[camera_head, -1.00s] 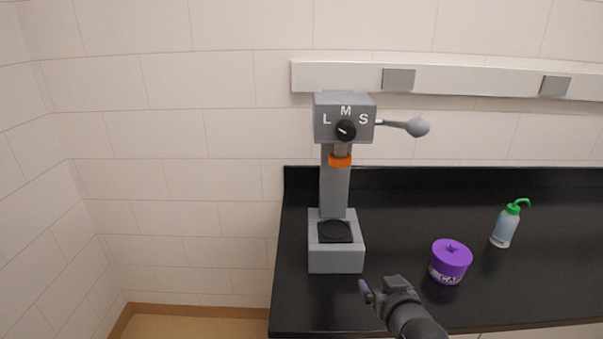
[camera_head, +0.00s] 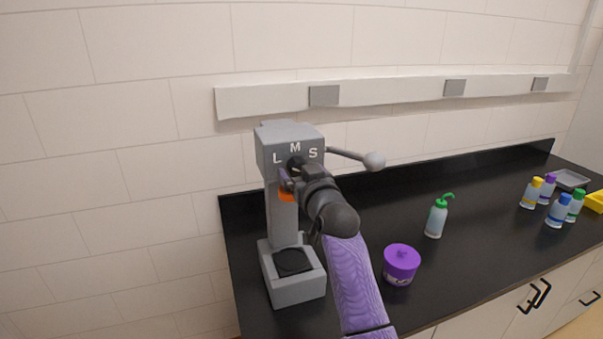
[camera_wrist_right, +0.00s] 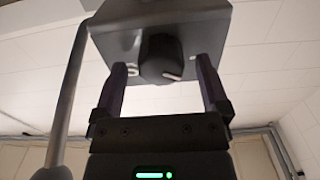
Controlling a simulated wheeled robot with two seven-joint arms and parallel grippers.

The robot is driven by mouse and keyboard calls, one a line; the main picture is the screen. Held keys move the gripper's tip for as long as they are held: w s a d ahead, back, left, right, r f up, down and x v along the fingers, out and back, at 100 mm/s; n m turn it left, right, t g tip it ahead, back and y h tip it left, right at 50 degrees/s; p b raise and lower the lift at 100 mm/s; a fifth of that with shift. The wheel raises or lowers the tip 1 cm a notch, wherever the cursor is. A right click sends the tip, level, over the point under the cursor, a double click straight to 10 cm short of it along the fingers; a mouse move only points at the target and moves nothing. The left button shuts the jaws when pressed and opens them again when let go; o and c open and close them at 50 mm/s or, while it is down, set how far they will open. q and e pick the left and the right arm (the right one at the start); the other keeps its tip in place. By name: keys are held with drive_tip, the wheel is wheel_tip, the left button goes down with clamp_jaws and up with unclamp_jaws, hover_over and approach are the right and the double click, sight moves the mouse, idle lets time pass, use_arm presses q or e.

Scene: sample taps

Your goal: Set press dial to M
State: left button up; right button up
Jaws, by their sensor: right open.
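The press (camera_head: 285,215) is grey and stands on the black counter. Its head carries white letters L, M and S around a black dial (camera_head: 296,161), with M at the top. My right gripper (camera_head: 289,178) is at the front of the press head and partly covers the dial. In the right wrist view, the dial (camera_wrist_right: 160,58) lies between the open fingers (camera_wrist_right: 162,76), which appear apart from it. A white mark shows on the dial there, slanting toward the lower right of that picture. My left gripper is out of view.
A grey lever with a ball end (camera_head: 374,161) sticks out right of the press head. A purple tub (camera_head: 401,264) and a green-capped wash bottle (camera_head: 436,217) stand on the counter (camera_head: 470,215) to the right. Several small bottles stand farther right.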

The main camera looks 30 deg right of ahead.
drive_tip(key=shift+w, duration=0.1)
drive_tip(key=shift+c, duration=0.6)
drive_tip(key=c, duration=1.2)
drive_tip(key=shift+o, duration=0.2)
